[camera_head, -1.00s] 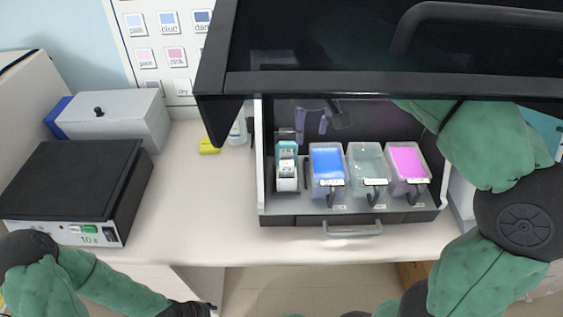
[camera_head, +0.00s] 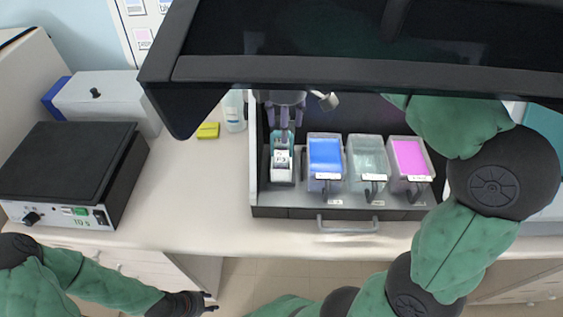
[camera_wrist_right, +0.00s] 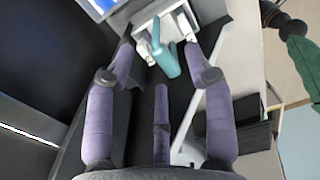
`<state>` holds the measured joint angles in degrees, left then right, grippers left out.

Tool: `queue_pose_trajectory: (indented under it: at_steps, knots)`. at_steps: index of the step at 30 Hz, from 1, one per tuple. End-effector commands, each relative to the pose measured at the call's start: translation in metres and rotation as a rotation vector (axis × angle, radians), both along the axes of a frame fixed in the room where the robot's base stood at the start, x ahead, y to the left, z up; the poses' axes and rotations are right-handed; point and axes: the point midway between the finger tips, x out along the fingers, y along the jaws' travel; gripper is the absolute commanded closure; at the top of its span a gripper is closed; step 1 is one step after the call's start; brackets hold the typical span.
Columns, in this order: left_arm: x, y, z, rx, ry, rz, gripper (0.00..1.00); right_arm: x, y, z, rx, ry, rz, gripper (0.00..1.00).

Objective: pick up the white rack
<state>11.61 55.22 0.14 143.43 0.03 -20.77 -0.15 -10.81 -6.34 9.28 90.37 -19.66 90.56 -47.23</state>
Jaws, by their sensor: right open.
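The white rack (camera_head: 281,176) stands upright at the left end of the open black-fronted cabinet, left of the blue tub. It has a teal part at its top and small white labels. My right gripper (camera_head: 284,116) reaches down from above with purple fingers, just over the rack's top. In the right wrist view the gripper (camera_wrist_right: 160,50) is open, with a finger on each side of the teal part and the white rack (camera_wrist_right: 148,20) beyond; contact cannot be told. My left gripper (camera_head: 211,301) is empty, fingers apart, low in front of the bench.
A blue tub (camera_head: 325,157), a clear tub (camera_head: 368,158) and a pink tub (camera_head: 410,158) stand right of the rack. The raised dark hood (camera_head: 330,72) hangs above. A bottle (camera_head: 234,112), yellow block (camera_head: 208,130) and black-topped device (camera_head: 68,160) are left. Bench between is clear.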

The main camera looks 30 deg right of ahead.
Motion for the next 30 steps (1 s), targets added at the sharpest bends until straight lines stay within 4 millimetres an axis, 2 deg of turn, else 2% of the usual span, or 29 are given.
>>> queue_pose_trajectory:
  at_steps: [1, 4, 12, 14, 18, 30]
  knots:
    - [0.0, 0.0, -0.008, 0.0, 0.0, 0.0, 0.6, 0.0, 0.0, -0.012, 0.0, 0.001, -0.001, 0.47]
    - [0.0, 0.0, -0.013, 0.0, 0.0, 0.0, 0.6, 0.0, 0.0, -0.024, 0.0, 0.001, -0.001, 0.47]
    - [0.0, 0.0, -0.013, 0.0, 0.0, 0.0, 0.6, 0.0, 0.0, -0.026, 0.0, 0.0, -0.001, 0.47]
    - [0.0, 0.0, -0.013, 0.0, 0.0, 0.0, 0.6, 0.0, 0.0, -0.026, 0.0, 0.0, -0.001, 0.61]
    - [0.0, 0.0, -0.013, 0.0, 0.0, 0.0, 0.6, 0.0, 0.0, -0.026, 0.0, 0.0, -0.001, 1.0]
    - [0.0, 0.0, -0.012, 0.0, 0.0, 0.0, 0.6, 0.0, 0.0, -0.024, -0.001, -0.001, -0.001, 1.0]
